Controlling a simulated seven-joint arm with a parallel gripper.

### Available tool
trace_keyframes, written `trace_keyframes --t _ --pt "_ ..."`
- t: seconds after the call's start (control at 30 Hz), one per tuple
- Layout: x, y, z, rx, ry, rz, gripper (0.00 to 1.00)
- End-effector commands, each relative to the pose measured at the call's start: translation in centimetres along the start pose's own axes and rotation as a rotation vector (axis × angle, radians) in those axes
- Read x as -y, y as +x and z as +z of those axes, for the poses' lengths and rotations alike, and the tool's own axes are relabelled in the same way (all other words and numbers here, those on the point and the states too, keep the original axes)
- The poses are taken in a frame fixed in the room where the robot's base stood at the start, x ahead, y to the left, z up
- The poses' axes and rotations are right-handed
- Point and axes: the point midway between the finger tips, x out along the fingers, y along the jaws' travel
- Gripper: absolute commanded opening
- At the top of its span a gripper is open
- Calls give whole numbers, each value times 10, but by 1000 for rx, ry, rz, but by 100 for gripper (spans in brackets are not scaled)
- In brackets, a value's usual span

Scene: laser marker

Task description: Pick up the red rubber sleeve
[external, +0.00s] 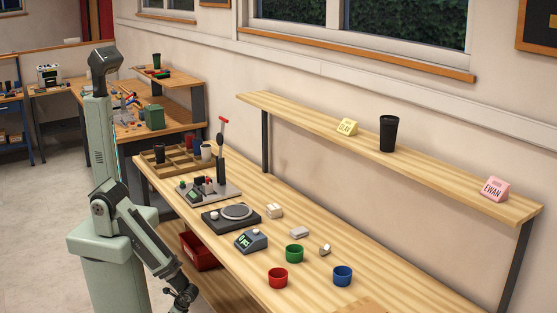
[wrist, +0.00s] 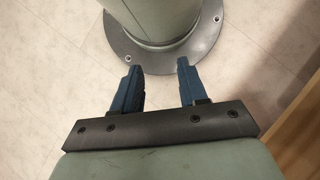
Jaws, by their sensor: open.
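The red rubber sleeve (external: 278,277), a short round cup-like piece, stands upright on the wooden bench near its front edge. A green sleeve (external: 294,254) stands behind it and a blue sleeve (external: 342,276) stands to its right. My gripper (external: 183,297) hangs low in front of the bench, well left of the red sleeve and apart from it. In the wrist view my gripper (wrist: 158,70) is open, with two blue fingers apart and nothing between them.
Left of the sleeves stand a small display device (external: 251,240), a turntable-like plate (external: 232,216), and a marker machine (external: 209,188). A divided wooden tray (external: 160,168) holds tumblers. A raised shelf (external: 440,176) runs along the back. A red bin (external: 198,250) sits below the bench.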

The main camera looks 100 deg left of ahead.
Motion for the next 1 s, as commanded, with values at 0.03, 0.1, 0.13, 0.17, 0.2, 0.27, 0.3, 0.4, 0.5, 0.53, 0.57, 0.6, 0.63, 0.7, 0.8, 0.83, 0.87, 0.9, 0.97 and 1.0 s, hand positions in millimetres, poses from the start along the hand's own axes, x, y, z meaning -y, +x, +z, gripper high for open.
trace_keyframes --t 0.03,0.1,0.13,0.17,0.2,0.27,0.3,0.4,0.5,0.53,0.57,0.6,0.63,0.7,0.8,0.83,0.87,0.9,0.97,1.0 --pt "0 0 0 0 0 0 43" --pt "0 0 0 0 0 0 43" --pt "0 0 0 0 0 0 43" --pt "0 0 0 0 0 0 43" --pt "0 0 0 0 0 0 43" --pt "0 0 0 0 0 0 43" --pt "0 0 0 0 0 0 43" --pt "0 0 0 0 0 0 36" --pt "0 0 0 0 0 0 36" --pt "0 0 0 0 0 0 36" --pt "0 0 0 0 0 0 36" --pt "0 0 0 -1 0 0 36" --pt "0 -1 -2 -3 -1 0 36" --pt "-2 -4 -8 -15 -6 -1 36" --pt "-6 -16 -26 -54 -21 -1 36" --pt "-8 -21 -33 -70 -29 -1 36" --pt "-10 -27 -41 -88 -36 -1 36" --pt "-14 -36 -54 -116 -47 0 36" --pt "-20 -51 -72 -160 -66 5 36" --pt "-25 -62 -84 -189 -77 9 36"
